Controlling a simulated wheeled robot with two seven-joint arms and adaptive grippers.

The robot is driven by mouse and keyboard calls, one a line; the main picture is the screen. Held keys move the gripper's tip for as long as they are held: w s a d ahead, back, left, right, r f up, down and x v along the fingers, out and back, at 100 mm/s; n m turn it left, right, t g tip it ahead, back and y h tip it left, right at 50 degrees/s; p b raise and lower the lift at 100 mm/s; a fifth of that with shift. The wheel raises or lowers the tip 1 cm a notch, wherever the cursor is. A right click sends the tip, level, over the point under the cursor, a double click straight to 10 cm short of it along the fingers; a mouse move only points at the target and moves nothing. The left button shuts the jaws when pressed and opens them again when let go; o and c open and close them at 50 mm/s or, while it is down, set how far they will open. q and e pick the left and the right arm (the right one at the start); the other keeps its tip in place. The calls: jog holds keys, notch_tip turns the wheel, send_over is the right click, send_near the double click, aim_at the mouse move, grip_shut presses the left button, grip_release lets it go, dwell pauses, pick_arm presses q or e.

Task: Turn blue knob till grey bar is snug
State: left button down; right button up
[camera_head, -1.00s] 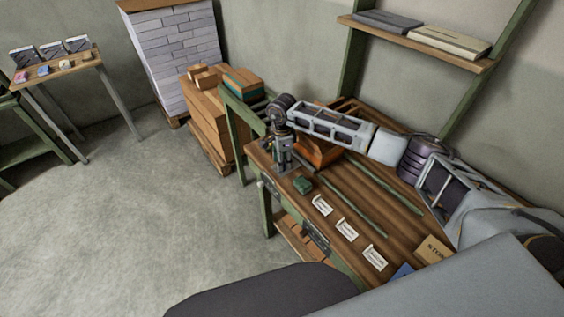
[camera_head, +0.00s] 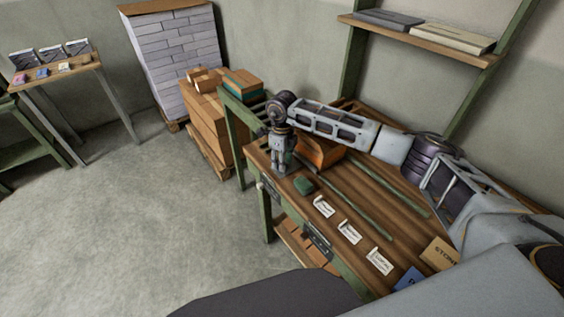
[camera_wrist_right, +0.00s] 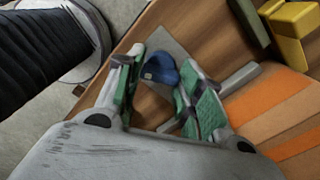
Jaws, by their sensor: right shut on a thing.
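The blue knob (camera_wrist_right: 160,70) shows in the right wrist view, between the green-padded fingers of my right gripper (camera_wrist_right: 160,92). The gripper is shut on it. A flat grey plate (camera_wrist_right: 172,42) lies around the knob. A short grey bar (camera_wrist_right: 240,78) shows just right of the right finger; I cannot tell whether it is snug against anything. In the head view my right gripper (camera_head: 281,170) points down at the near-left end of the wooden workbench (camera_head: 385,185), and it hides the knob there. My left gripper is not in view.
An orange-sided block (camera_head: 318,152) stands just right of the gripper. A dark green block (camera_head: 304,185), long green strips (camera_head: 362,211) and white cards (camera_head: 349,231) lie on the bench. A shelf (camera_head: 420,42) hangs behind. Open floor lies left.

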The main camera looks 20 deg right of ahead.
jog(key=shift+m, duration=0.8)
jog(key=m+b, duration=0.1)
jog(key=m, duration=0.1)
jog(key=shift+m, duration=0.7)
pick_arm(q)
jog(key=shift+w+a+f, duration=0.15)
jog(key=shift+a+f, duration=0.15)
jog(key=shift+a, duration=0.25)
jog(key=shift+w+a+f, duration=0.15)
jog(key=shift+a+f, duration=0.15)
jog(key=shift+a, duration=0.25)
pick_arm(e)
jog(key=shift+r, duration=0.1)
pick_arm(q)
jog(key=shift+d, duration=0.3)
pick_arm(e)
jog(key=shift+m, duration=0.3)
jog(key=o, duration=1)
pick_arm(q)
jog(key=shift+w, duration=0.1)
